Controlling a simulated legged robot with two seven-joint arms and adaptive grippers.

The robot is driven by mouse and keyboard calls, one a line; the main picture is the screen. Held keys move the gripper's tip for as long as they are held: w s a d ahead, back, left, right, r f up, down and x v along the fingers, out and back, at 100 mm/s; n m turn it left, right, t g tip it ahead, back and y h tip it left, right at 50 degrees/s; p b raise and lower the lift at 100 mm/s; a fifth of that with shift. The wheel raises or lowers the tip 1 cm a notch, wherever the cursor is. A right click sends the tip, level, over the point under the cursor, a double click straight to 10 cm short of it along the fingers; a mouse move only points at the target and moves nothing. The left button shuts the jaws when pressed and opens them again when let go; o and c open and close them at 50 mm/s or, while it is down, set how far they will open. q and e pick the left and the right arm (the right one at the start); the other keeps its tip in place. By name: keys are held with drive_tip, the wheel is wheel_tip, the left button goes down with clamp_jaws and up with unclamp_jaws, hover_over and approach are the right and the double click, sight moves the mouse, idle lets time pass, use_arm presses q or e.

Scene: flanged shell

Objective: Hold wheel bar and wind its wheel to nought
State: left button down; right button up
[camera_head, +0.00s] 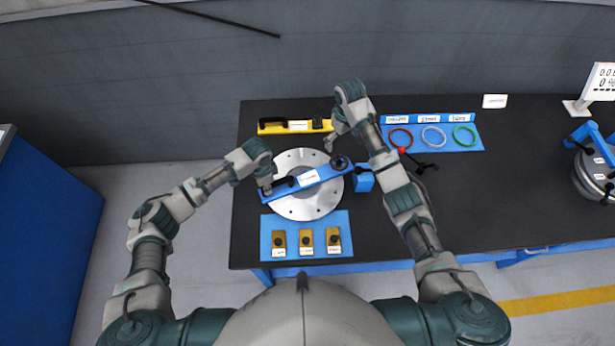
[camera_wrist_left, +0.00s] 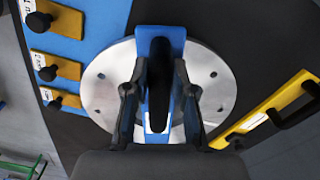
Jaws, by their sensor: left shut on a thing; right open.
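The blue wheel bar (camera_head: 318,179) lies across a round silver flange (camera_head: 297,209) on the black table, tilted up to the right in the head view. It has a black handle near its left end and a small dark wheel (camera_head: 340,163) near its right end. My left gripper (camera_head: 267,188) is shut on the black handle, which shows between the fingers in the left wrist view (camera_wrist_left: 159,85). My right gripper (camera_head: 334,143) is open, just above and left of the dark wheel, apparently not touching it. The wheel's markings are too small to read.
A yellow bar (camera_head: 295,126) lies behind the flange. A blue mat (camera_head: 307,220) with several yellow blocks lies in front. A blue block (camera_head: 363,180) stands right of the bar. A blue board (camera_head: 468,133) with coloured rings and a red-knobbed tool (camera_head: 402,151) lie further right.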

use_arm(q)
drive_tip(key=c, duration=0.9)
unclamp_jaws()
drive_tip(key=shift+r, duration=0.1)
wheel_tip(320, 180, up, 12)
drive_tip(key=shift+f, duration=0.15)
drive_tip(key=shift+f, duration=0.1)
